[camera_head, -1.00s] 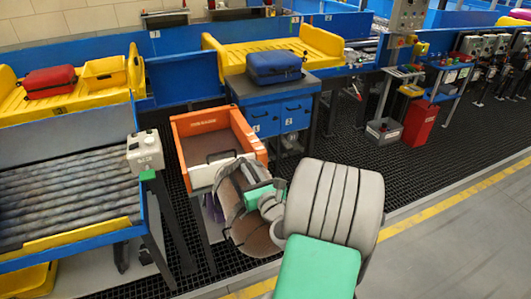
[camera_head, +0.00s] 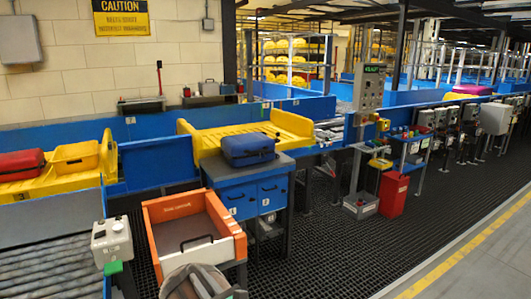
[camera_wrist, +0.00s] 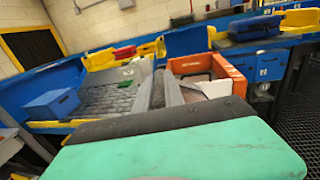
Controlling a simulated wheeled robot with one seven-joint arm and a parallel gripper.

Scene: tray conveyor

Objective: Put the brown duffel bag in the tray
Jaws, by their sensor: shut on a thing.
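The brown duffel bag cannot be made out clearly now; in the earlier head view a brown rounded shape hangs at my gripper. Only a grey end of my arm or its load shows at the bottom edge of the head view. A yellow tray (camera_head: 290,124) stands on the conveyor at centre back and looks empty where visible.
An orange bin with a white front (camera_head: 160,209) stands just beyond my gripper. A blue suitcase (camera_head: 248,150) lies on a blue cabinet (camera_head: 240,196) before the central tray. A roller conveyor (camera_head: 45,250) is at left. The dark grated floor (camera_head: 330,250) at right is clear.

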